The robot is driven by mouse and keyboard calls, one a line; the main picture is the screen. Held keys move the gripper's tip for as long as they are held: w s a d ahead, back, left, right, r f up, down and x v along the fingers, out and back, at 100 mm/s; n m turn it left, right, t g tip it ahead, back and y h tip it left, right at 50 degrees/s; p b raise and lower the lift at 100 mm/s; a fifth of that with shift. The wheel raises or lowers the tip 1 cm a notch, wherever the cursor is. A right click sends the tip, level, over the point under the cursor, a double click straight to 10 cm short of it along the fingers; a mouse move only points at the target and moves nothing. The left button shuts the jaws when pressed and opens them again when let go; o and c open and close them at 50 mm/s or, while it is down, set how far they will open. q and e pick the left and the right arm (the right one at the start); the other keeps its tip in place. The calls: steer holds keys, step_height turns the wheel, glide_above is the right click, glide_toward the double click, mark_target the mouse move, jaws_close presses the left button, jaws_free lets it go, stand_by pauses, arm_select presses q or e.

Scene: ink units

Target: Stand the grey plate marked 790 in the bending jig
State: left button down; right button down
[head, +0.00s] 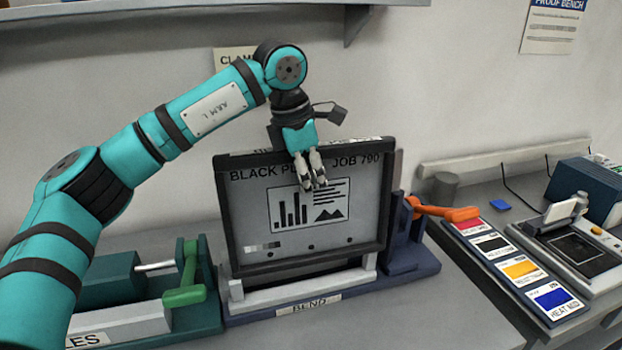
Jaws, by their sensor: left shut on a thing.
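The grey plate (362,222) reads "BLACK PLATE JOB 790" and has a dark frame-like border, with a printed chart on its face. It is nearly upright, facing me, above the bending jig (415,266), a dark blue base labelled "BEND" with a pale bar along its front. A dark gap shows between the plate's lower border and the pale bar; I cannot tell whether the plate rests in the jig. My left gripper (314,184) is shut on the plate at its top edge, its fingers over the upper face. My right gripper is out of view.
An orange lever (445,211) sticks out right of the plate. A green-handled punch (188,280) stands close on the left. A colour-swatch strip (515,262) and a dark device (577,250) lie to the right. The bench front right of the jig is clear.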

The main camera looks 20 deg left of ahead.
arm_select(q)
steer(key=f, duration=0.3)
steer(key=shift+s+f+g, duration=0.1)
steer(key=shift+s+g, duration=0.15)
steer(key=shift+g, duration=0.05)
steer(key=c, duration=1.2)
jaws_free()
steer(key=shift+a, duration=0.15)
steer(key=v, duration=0.2)
steer(key=w+v, duration=0.1)
steer(key=v, duration=0.4)
steer(key=shift+w+a+r, duration=0.1)
steer(key=shift+a+r, duration=0.05)
steer(key=shift+r, duration=0.25)
steer(key=w+d+v, duration=0.1)
steer(key=v, duration=0.5)
glide_above(311, 204)
steer(key=s+a, duration=0.2)
steer(key=shift+s+d+r, duration=0.1)
steer(key=shift+d+r, duration=0.05)
steer(key=shift+r, duration=0.1)
steer(key=shift+a+r, duration=0.25)
steer(key=shift+r, duration=0.1)
